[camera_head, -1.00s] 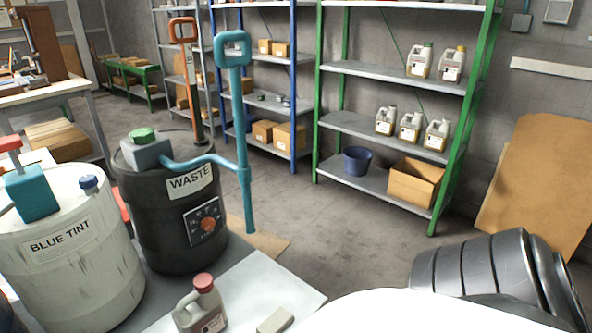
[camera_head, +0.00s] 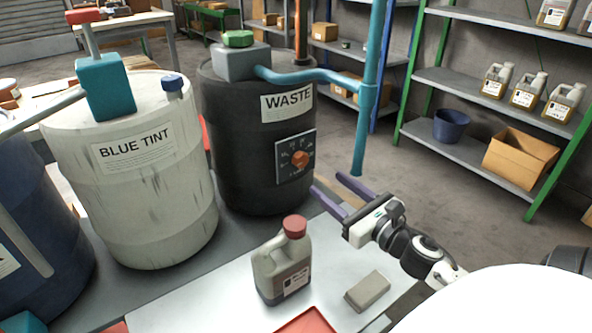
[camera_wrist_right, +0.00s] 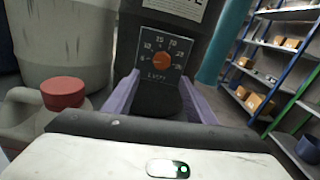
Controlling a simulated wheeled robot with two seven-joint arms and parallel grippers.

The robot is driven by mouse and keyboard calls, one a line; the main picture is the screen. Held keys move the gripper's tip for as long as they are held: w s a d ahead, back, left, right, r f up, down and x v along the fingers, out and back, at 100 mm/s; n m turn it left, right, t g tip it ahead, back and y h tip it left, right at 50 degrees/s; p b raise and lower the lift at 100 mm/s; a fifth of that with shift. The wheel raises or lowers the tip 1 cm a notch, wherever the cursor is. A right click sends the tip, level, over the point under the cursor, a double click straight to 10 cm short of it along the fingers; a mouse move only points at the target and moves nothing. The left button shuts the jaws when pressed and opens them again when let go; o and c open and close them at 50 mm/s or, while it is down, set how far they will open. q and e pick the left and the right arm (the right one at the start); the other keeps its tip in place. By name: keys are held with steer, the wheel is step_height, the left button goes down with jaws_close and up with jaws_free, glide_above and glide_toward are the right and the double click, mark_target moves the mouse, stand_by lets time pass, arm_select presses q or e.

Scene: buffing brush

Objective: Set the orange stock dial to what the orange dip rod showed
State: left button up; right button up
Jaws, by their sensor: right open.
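The orange dial knob (camera_head: 299,159) sits on a black numbered plate on the front of the black WASTE drum (camera_head: 235,150). In the right wrist view the knob (camera_wrist_right: 161,63) shows between my finger tips; I cannot tell its setting. My right gripper (camera_head: 327,183) has purple fingers, is open and empty, and points at the dial from a short distance, apart from it. My left gripper is not in view.
A grey jug with a red cap (camera_head: 283,262) and a beige block (camera_head: 367,291) stand on the bench below my right gripper. A teal pipe (camera_head: 370,90) hangs right of the dial. The white BLUE TINT drum (camera_head: 140,200) is on the left.

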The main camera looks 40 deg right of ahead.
mark_target(303, 161)
steer(key=shift+n, duration=0.5)
steer(key=w, duration=0.3)
steer(key=w+d, duration=0.1)
steer(key=w, duration=0.5)
steer(key=shift+w+d+r+b, duration=0.2)
steer(key=shift+r+b, duration=0.05)
steer(key=shift+b, duration=0.15)
steer(key=shift+w, duration=0.5)
steer(key=c, duration=1)
steer(key=shift+c, duration=0.2)
